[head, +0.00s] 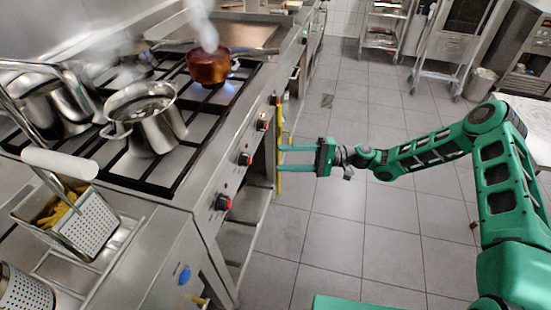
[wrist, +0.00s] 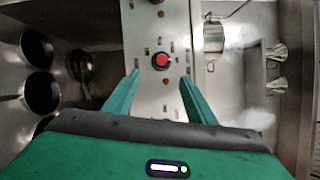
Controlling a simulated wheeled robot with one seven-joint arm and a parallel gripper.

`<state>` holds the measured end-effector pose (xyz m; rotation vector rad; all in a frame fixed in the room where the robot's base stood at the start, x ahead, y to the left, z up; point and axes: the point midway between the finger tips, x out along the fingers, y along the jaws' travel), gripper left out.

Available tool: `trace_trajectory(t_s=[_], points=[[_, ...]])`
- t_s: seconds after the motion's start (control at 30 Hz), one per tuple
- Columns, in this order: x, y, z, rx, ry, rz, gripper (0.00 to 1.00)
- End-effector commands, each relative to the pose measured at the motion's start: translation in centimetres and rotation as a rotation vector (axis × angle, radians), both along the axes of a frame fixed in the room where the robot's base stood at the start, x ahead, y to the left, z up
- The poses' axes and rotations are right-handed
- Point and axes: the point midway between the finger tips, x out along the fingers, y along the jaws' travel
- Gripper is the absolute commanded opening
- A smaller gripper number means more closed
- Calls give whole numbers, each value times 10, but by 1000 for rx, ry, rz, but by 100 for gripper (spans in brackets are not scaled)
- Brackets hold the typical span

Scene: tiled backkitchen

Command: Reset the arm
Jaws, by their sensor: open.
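My green arm (head: 425,152) reaches in from the right in the head view. My gripper (head: 296,158) is open and empty, its two fingers pointing left at the stove's front edge. In the wrist view the gripper (wrist: 158,92) has its fingers spread either side of a red-centred knob (wrist: 160,61) on the steel control panel. The knob lies beyond the fingertips; whether a finger touches the panel I cannot tell.
A steaming copper pan (head: 208,68) and a steel pot (head: 147,118) stand on the stove. A fryer basket (head: 75,215) hangs at the near left. Steel carts (head: 449,50) stand at the back.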

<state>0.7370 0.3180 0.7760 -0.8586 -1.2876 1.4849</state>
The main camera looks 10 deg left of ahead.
Motion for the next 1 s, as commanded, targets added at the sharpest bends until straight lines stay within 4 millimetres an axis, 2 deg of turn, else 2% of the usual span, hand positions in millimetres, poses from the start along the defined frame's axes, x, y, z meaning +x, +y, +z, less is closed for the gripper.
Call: trace_trajectory(t_s=[0.13,0.73,0.87,1.0], points=[[2,-7,-1,0,1,0,51],[0,-10,-1,-29,-11,11,51],[-6,-21,-3,-126,-49,42,51],[-14,-45,-7,-283,-101,81,51]])
